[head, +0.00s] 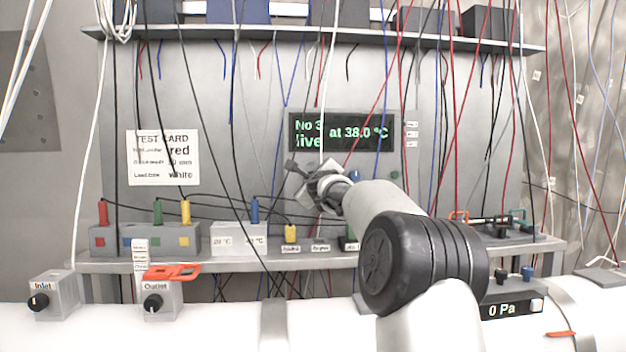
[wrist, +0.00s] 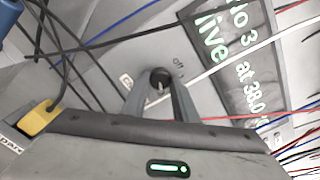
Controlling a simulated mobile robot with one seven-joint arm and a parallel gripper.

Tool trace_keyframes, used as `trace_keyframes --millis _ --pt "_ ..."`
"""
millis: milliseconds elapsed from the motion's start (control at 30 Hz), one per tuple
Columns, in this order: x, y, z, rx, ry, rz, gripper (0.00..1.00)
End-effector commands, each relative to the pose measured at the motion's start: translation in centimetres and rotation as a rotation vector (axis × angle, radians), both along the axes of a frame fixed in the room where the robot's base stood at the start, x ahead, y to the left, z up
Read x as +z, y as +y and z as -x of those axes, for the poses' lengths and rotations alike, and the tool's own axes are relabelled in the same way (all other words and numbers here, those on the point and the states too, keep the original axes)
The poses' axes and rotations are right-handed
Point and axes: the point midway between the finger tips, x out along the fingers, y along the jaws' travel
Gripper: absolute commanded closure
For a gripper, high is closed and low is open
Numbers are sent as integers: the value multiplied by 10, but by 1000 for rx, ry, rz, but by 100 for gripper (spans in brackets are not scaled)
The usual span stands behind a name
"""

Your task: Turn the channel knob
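The channel knob (wrist: 160,77) is a small round black knob with a pale mark, on a grey panel beside the word "off" in the wrist view. My gripper (wrist: 157,84) has its two grey fingers on either side of the knob, with a gap between them. Whether either finger touches the knob I cannot tell. In the head view my gripper (head: 312,180) is in front of the panel, just below the display, and the knob is hidden there. The display (head: 342,133) reads "No 3 live at 38.0 °C", partly covered by wires; it also shows in the wrist view (wrist: 240,70).
Many loose wires hang in front of the panel around my arm. Boxes with coloured plugs (head: 145,240) stand on the shelf at left. A yellow plug (wrist: 40,117) is near my gripper's left. Inlet (head: 39,302) and outlet (head: 153,302) knobs are at lower left.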

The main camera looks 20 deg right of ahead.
Motion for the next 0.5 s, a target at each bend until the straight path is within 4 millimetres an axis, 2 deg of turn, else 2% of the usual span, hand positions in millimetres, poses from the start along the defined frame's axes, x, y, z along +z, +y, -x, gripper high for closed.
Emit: trace_keyframes --millis 33,100,367,500 --pt "0 0 0 0 -1 -2 67" --pt "0 0 0 0 -1 -2 55" --pt "0 0 0 0 0 0 55" --pt "-2 1 6 -1 -1 0 55"
